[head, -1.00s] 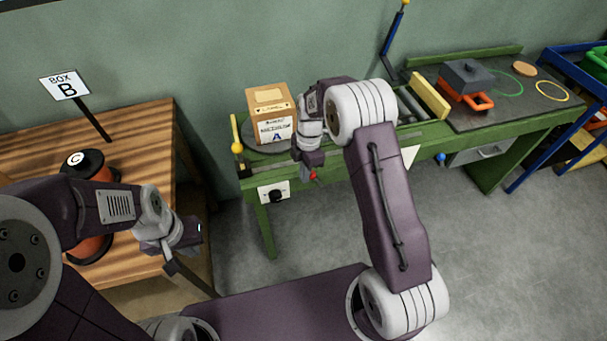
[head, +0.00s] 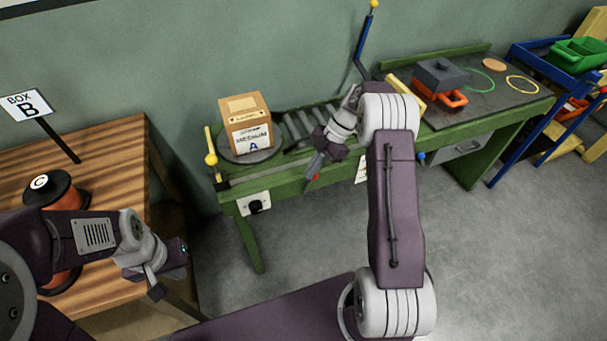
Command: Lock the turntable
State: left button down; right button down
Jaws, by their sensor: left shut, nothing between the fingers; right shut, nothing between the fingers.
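The turntable (head: 235,158) is a dark round disc on the left end of the green bench. A cardboard box (head: 247,130) marked A stands on it. My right gripper (head: 313,172) is shut and empty in front of the bench's front edge, right of the turntable, pointing down. A small red spot shows at its fingertips; I cannot tell what it belongs to. My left gripper (head: 157,290) is shut and empty, low beside the wooden table's right edge.
A black dial on a white plate (head: 257,205) is on the bench front. Rollers (head: 300,128) lie right of the turntable, with a blue lever (head: 362,45) behind. The wooden table (head: 110,150) holds orange spools (head: 58,195) and a Box B sign (head: 25,105). Floor before the bench is clear.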

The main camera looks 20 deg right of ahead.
jog(key=shift+d+f, duration=0.25)
jog(key=shift+d, duration=0.4)
pick_arm(q)
jog(key=shift+s+f, duration=0.1)
jog(key=shift+f, duration=0.25)
pick_arm(e)
jog(key=shift+d, duration=0.25)
